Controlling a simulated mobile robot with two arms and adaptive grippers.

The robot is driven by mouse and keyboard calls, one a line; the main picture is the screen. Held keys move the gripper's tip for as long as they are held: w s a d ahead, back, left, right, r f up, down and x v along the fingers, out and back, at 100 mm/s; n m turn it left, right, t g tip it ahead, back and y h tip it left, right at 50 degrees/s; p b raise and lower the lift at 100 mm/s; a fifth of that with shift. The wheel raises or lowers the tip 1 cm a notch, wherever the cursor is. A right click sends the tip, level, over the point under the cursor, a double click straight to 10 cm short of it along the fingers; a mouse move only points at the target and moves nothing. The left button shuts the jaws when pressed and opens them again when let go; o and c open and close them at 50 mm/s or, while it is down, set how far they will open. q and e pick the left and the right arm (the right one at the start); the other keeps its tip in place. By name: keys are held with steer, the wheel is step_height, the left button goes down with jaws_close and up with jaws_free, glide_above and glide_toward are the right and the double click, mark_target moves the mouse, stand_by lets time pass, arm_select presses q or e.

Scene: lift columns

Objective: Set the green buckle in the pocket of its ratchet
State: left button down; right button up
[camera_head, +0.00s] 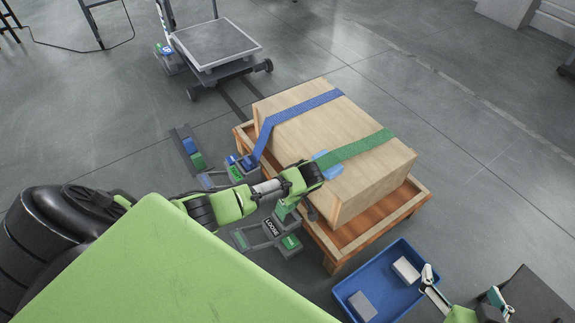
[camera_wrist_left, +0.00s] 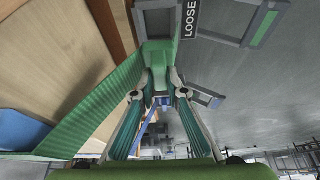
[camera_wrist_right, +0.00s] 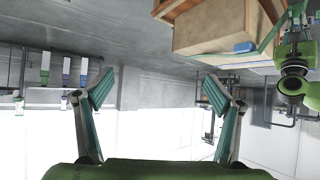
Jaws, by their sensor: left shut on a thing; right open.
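The green buckle (camera_wrist_left: 158,53) is between the fingertips of my left gripper (camera_wrist_left: 159,80), which is shut on it. The green strap (camera_wrist_left: 100,110) runs from it; in the head view the strap (camera_head: 355,148) crosses the wooden crate. The ratchet marked LOOSE (camera_head: 272,228) is beside the crate. In the left wrist view its grey frame (camera_wrist_left: 160,22) lies just beyond the buckle; I cannot tell whether they touch. My left arm partly hides this spot in the head view. My right gripper (camera_head: 463,288) is open and empty, away at the lower right; its fingers also show in the right wrist view (camera_wrist_right: 158,92).
The wooden crate (camera_head: 365,187) stands on an orange-brown pallet (camera_head: 348,247). A blue strap (camera_head: 300,108) runs over it to another ratchet. A blue bin (camera_head: 346,294) with grey blocks lies near my right gripper. A wheeled cart (camera_head: 215,43) stands behind.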

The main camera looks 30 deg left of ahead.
arm_select(q)
step_height(320, 180, down, 2)
steer(key=shift+f+b, duration=0.1)
steer(key=shift+b, duration=0.55)
step_height(320, 180, down, 2)
steer(key=shift+f+b, duration=0.1)
steer(key=shift+b, duration=0.7)
steer(key=shift+f, duration=0.2)
steer(key=shift+f+b, duration=0.5)
steer(key=shift+f, duration=0.25)
arm_select(e)
steer(key=w+a+r+t+y, duration=0.2)
steer(key=r+t, duration=0.3)
steer(key=r, duration=0.5)
steer(key=w+a+r+t+y, duration=0.1)
steer(key=w+r+t, duration=0.1)
steer(key=r+t, duration=0.4)
steer(key=shift+a+r+n+y, duration=0.3)
steer(key=shift+a+r+y, duration=0.1)
steer(key=shift+r, duration=1.8)
steer(key=shift+f, duration=0.1)
arm_select(q)
steer(key=shift+f, duration=0.1)
arm_select(e)
steer(key=shift+s, duration=0.15)
